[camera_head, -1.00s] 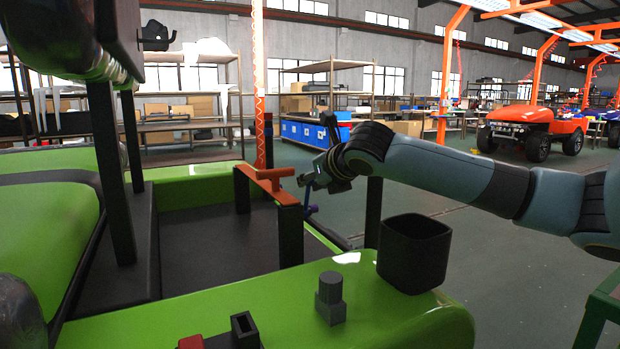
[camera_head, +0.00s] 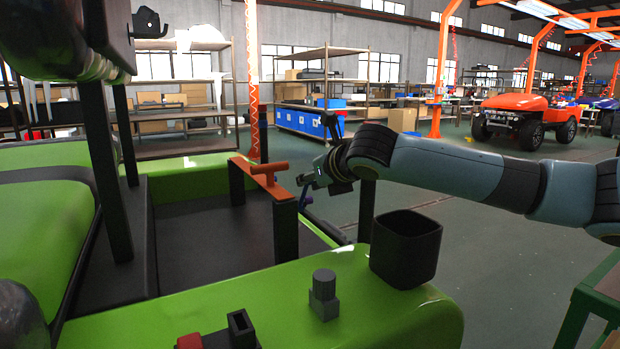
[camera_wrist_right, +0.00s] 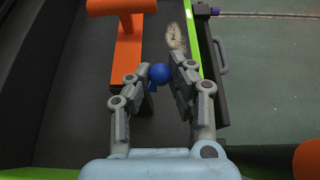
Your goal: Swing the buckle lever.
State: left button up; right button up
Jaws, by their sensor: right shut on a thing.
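A small blue knob (camera_wrist_right: 159,74) sits between the fingers of my right gripper (camera_wrist_right: 161,76) in the right wrist view, and the gripper is shut on it. In the head view the knob is hidden, but a thin purple-blue lever (camera_head: 305,196) shows just below my right gripper (camera_head: 318,181). The lever stands beside an orange T-shaped bar (camera_head: 266,178) on black posts. In the right wrist view the orange bar (camera_wrist_right: 128,45) lies just left of my fingers, apart from them. My left gripper is not recognisable in view.
The green cart body (camera_head: 270,290) fills the lower left, with a dark floor recess (camera_head: 205,245). A black open bin (camera_head: 405,248) and a grey peg (camera_head: 324,295) stand on its near edge. Shelves, blue crates and an orange vehicle (camera_head: 520,118) are far behind.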

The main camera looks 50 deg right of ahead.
jog(key=shift+s+a+f+p, duration=0.15)
jog(key=shift+s+p, duration=0.1)
jog(key=shift+s, duration=0.15)
jog(key=shift+s+a+f+p, duration=0.1)
jog(key=shift+s+p, duration=0.15)
jog(key=shift+s, duration=0.1)
jog(key=shift+f, duration=0.1)
jog(key=shift+s, duration=0.1)
jog(key=shift+s+a+f, duration=0.25)
jog(key=shift+s+f, duration=0.4)
jog(key=shift+s, duration=0.1)
jog(key=shift+s+f, duration=0.1)
jog(key=shift+s+a+f, duration=0.1)
jog(key=shift+s+f, duration=0.05)
jog(key=shift+f, duration=0.05)
jog(key=o, duration=0.9)
jog(key=shift+o, duration=0.2)
